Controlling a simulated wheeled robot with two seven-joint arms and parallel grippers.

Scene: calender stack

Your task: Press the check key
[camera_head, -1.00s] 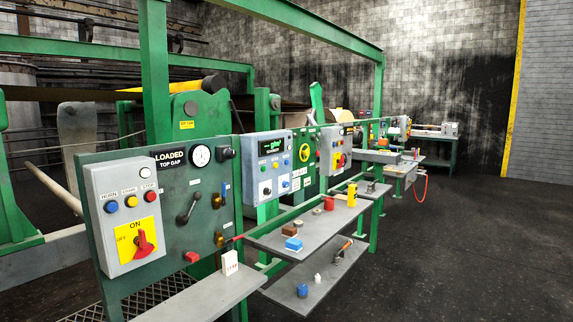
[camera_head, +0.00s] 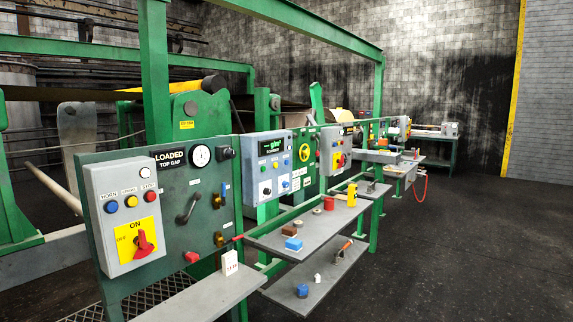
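No key labelled "check" can be read in this view; most small labels are too small to tell. The nearest grey control box (camera_head: 122,216) carries a blue button (camera_head: 111,207), a yellow button (camera_head: 131,201), a red button (camera_head: 150,196) and a red rotary switch (camera_head: 144,243) on a yellow plate. A second grey box (camera_head: 268,165) with several buttons and a dark display (camera_head: 272,147) with green lettering stands further along the rail. Neither of my grippers is in view.
A grey shelf (camera_head: 190,303) juts out below the near panel, with a white card (camera_head: 230,263) on it. Further shelves (camera_head: 318,235) hold small blocks and tools. The dark floor (camera_head: 470,260) to the right is clear.

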